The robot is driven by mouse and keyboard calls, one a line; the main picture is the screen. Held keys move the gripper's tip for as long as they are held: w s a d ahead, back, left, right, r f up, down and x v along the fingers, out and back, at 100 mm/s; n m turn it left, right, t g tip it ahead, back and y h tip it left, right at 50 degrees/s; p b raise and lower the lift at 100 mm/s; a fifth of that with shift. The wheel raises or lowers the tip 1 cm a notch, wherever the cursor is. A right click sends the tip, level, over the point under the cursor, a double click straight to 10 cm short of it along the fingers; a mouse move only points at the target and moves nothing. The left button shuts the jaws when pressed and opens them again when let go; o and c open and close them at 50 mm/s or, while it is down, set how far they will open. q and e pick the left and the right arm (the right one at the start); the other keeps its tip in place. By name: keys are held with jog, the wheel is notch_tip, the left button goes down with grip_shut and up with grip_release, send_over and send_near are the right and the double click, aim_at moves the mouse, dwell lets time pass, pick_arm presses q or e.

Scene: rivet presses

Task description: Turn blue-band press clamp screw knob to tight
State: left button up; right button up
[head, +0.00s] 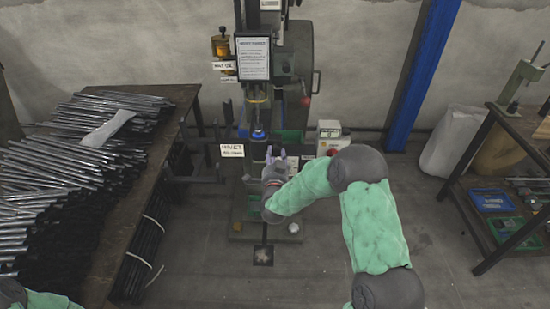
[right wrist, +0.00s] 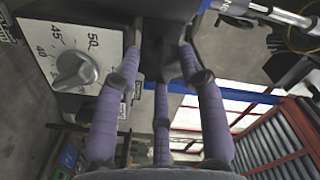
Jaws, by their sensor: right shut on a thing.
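The press (head: 283,60) stands against the back wall, with a blue band (head: 258,133) low on its ram. My right gripper (head: 276,153) is in front of it, just right of and below the band. In the right wrist view my purple fingers (right wrist: 163,72) close on a dark part (right wrist: 160,42), which I take to be the clamp screw knob. Its shape and angle are mostly hidden by the fingers and shadow. My left gripper is out of view; only a bit of my left sleeve shows at the lower left corner.
A grey dial knob (right wrist: 76,70) on a white scale is just left of the fingers. A bench with metal rods (head: 75,140) stands at left. A shelf bench (head: 515,150) and a blue post (head: 425,70) are at right. The front floor is clear.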

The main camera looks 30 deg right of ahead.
jog(key=m, duration=0.4)
jog(key=r+m, duration=0.1)
jog(key=shift+d+m, duration=0.35)
jog(key=shift+m, duration=0.05)
jog(key=m, duration=0.6)
jog(key=shift+f, duration=0.15)
jog(key=m, duration=0.6)
jog(key=shift+f+m+h, duration=0.25)
jog(key=shift+m+h, duration=0.05)
jog(key=shift+h, duration=0.1)
jog(key=m, duration=0.4)
jog(key=shift+a+f+m, duration=0.15)
jog(key=shift+f+m, duration=0.25)
jog(key=shift+m, duration=0.2)
jog(key=shift+s+a, duration=0.1)
